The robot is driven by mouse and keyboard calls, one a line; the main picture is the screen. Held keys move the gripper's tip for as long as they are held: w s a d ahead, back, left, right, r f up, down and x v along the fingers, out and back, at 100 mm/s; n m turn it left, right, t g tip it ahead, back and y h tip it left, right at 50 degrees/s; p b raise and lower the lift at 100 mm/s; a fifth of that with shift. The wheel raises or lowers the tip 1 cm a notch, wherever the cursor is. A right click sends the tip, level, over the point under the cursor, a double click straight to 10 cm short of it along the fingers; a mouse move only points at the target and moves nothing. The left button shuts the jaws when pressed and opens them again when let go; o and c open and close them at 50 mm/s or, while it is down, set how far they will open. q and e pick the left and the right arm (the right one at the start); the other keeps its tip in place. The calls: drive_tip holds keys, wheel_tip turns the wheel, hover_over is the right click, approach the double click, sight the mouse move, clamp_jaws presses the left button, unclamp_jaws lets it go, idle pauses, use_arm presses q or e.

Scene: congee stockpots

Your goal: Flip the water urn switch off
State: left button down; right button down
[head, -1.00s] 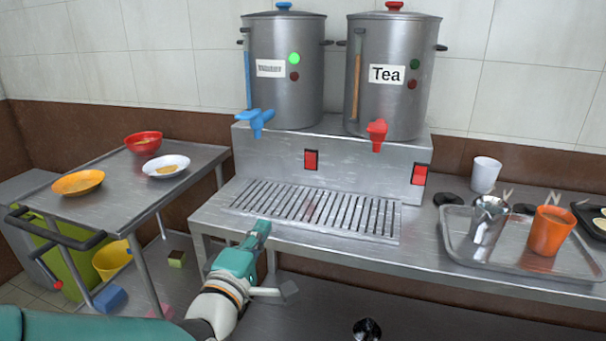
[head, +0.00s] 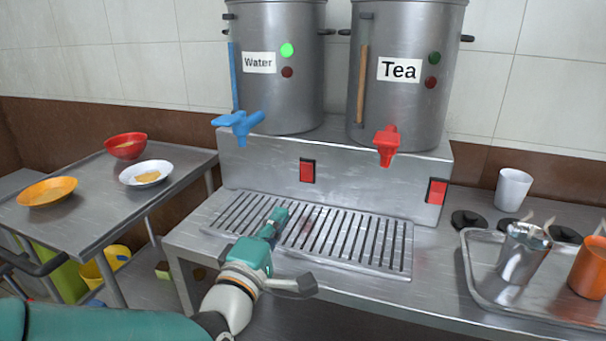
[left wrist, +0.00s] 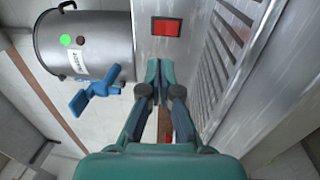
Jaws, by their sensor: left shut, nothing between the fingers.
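The water urn (head: 275,95) stands on the steel ledge at the back, labelled "Water", with a blue tap (head: 238,123) and a bright green light (head: 287,50) above a dark red one. Its switch, a red rocker in a black frame (head: 307,170), is on the ledge's front face below the urn, to the right of the tap. My left gripper (head: 277,216) is shut and empty over the drip grate, in front of and below this switch, apart from it. In the left wrist view the switch (left wrist: 166,27) lies just beyond the fingertips (left wrist: 160,66). My right gripper is not in view.
The tea urn (head: 402,100) with a red tap (head: 387,146) stands to the right, with a second red switch (head: 437,191) below it. The drip grate (head: 360,240) is bare. A tray with cups (head: 478,275) is at the right; a side table with bowls (head: 85,205) is at the left.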

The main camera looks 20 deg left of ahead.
sight(308, 169)
use_arm(q)
drive_tip(key=shift+w, duration=0.15)
drive_tip(key=w, duration=0.4)
drive_tip(key=w+r+p, duration=0.1)
drive_tip(key=w, duration=0.4)
drive_tip(key=w+p, duration=0.1)
drive_tip(key=w, duration=0.3)
drive_tip(key=shift+w+d+r, duration=0.2)
drive_tip(key=shift+w+r, duration=0.1)
drive_tip(key=shift+r, duration=0.05)
drive_tip(key=shift+d, duration=0.1)
